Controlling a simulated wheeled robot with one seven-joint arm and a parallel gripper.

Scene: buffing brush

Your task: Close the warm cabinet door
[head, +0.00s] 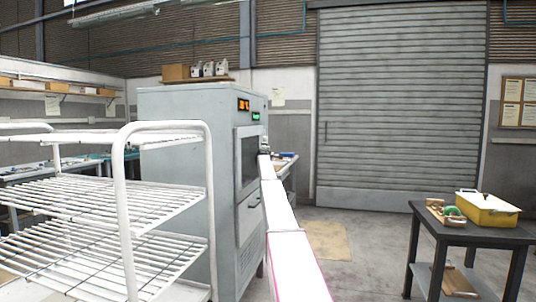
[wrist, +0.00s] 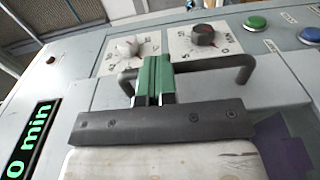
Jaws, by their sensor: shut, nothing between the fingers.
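The warm cabinet (head: 185,170) is a tall light-grey box left of centre in the head view, with an orange and a green display at its top. Its door (head: 247,158) has a dark window and is seen at a steep angle; I cannot tell whether it is fully flush. In the wrist view a black bar handle (wrist: 215,65) crosses the grey panel. My gripper (wrist: 155,62), with green fingers, is shut right at the handle and hides part of it. Nothing is held between the fingers. Whether they touch the handle is unclear. In the head view the gripper is hidden.
Two dials (wrist: 203,37), a green button (wrist: 257,22) and a blue button (wrist: 310,37) lie beside the handle. A white wire rack (head: 125,200) stands at left. A dark table (head: 480,237) with a yellow box (head: 487,209) stands at right.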

